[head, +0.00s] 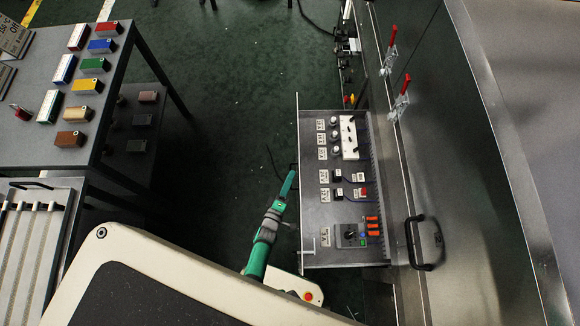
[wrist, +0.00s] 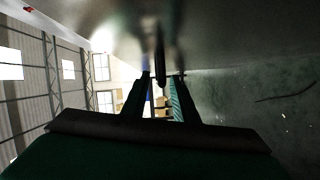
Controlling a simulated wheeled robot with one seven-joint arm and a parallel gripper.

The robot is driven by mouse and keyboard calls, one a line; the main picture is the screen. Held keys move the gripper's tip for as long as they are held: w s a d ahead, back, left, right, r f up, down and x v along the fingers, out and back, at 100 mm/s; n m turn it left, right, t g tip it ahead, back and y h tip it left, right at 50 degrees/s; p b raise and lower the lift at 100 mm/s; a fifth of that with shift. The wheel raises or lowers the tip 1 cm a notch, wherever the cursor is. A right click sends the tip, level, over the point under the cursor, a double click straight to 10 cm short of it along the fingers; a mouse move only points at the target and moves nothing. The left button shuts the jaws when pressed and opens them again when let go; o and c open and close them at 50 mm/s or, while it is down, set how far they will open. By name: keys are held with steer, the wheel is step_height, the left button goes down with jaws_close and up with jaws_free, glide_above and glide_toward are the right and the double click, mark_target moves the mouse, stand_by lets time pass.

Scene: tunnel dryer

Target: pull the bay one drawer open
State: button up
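A grey drawer-like unit (head: 312,225) with switches and knobs on its top juts from the machine's side in the head view. I cannot read a bay label, so I cannot tell if it is the bay one drawer. My gripper (head: 291,175) is at its left face, beside a thin dark handle there. In the wrist view my gripper (wrist: 161,78) has its two fingers apart. A dark handle bar (wrist: 159,65) stands between the fingertips, with gaps visible on both sides. A grey face (wrist: 230,35) fills the top of that view.
A black handle (head: 418,243) is on the machine wall at the right, with red-handled clamps (head: 400,100) above. A table (head: 135,25) with coloured blocks is at the left. Dark green floor (head: 225,110) lies clear between table and unit.

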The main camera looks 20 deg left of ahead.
steer(key=s, duration=0.9)
steer(key=shift+s+r, duration=0.35)
steer(key=shift+s, duration=0.05)
steer(key=shift+s, duration=0.1)
steer(key=s+d+r+m, duration=0.4)
steer(key=r+m, duration=0.1)
steer(key=r, duration=0.7)
steer(key=s+d+r+m+g, duration=0.1)
steer(key=s+d+r+m, duration=0.4)
steer(key=r, duration=0.7)
steer(key=s+d+r+m, duration=0.4)
steer(key=d+r+m, duration=0.1)
steer(key=r, duration=0.7)
steer(key=shift+s+d+m+g, duration=0.2)
steer(key=shift+s+m+g, duration=0.1)
steer(key=shift+m, duration=0.1)
